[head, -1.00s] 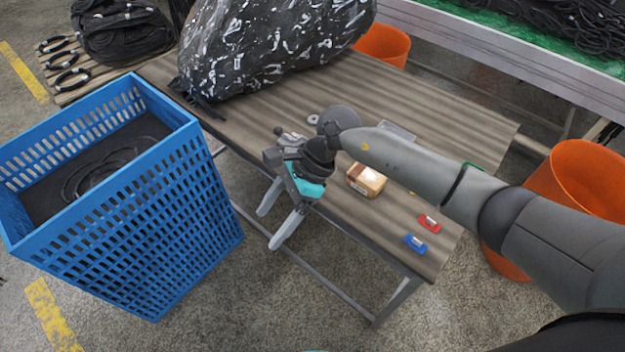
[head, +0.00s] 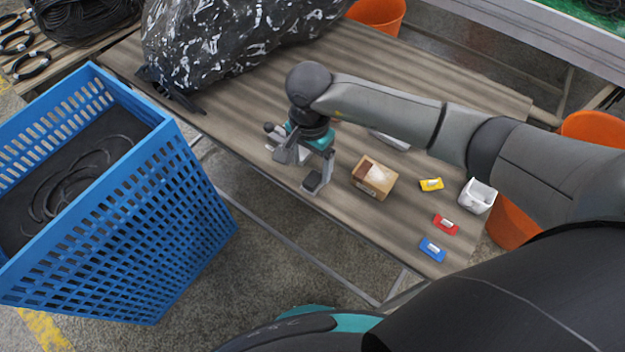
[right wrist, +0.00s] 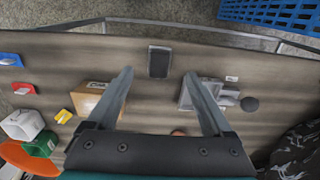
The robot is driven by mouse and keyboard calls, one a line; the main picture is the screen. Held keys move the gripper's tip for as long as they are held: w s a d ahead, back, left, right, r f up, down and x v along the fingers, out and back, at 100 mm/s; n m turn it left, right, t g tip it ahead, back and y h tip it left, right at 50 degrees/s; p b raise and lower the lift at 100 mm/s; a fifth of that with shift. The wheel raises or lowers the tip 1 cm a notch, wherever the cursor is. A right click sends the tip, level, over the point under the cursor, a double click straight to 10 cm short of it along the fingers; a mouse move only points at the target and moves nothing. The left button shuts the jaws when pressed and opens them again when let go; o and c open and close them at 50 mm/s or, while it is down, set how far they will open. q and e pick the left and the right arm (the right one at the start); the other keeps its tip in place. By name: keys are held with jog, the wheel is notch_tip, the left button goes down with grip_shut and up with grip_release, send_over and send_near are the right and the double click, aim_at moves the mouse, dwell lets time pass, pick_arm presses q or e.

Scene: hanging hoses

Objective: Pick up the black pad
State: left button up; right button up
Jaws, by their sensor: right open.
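The black pad (right wrist: 159,61) lies flat on the wooden table close to its front edge. In the right wrist view it shows just beyond the fingertips, midway between them. In the head view it appears as a small dark piece (head: 313,183) beside my right gripper's finger, partly covered. My right gripper (head: 303,168) points down over the table with its jaws open and nothing between them. In the right wrist view its two fingers (right wrist: 158,76) are spread wide. My left gripper is not in view.
A cardboard box (head: 374,177) stands right of the gripper. Yellow (head: 431,184), red (head: 446,225) and blue (head: 432,249) pieces and a white bin (head: 478,196) lie further right. A large black bag (head: 230,40) covers the back left. A blue crate (head: 150,220) stands left of the table.

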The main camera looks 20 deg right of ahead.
aim_at(311, 180)
jog(key=shift+f, duration=1.6)
notch_tip(311, 180, down, 4)
jog(key=shift+d+r+b, duration=0.1)
jog(key=shift+r+b, duration=0.1)
jog(key=shift+b, duration=0.35)
jog(key=shift+f, duration=0.25)
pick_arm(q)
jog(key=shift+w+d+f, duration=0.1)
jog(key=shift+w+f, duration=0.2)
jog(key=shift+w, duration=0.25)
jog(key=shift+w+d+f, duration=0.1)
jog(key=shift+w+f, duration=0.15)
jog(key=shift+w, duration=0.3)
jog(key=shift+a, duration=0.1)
pick_arm(e)
jog(key=shift+c, duration=0.2)
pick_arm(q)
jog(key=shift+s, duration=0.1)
pick_arm(e)
jog(key=shift+w, duration=0.1)
grip_shut()
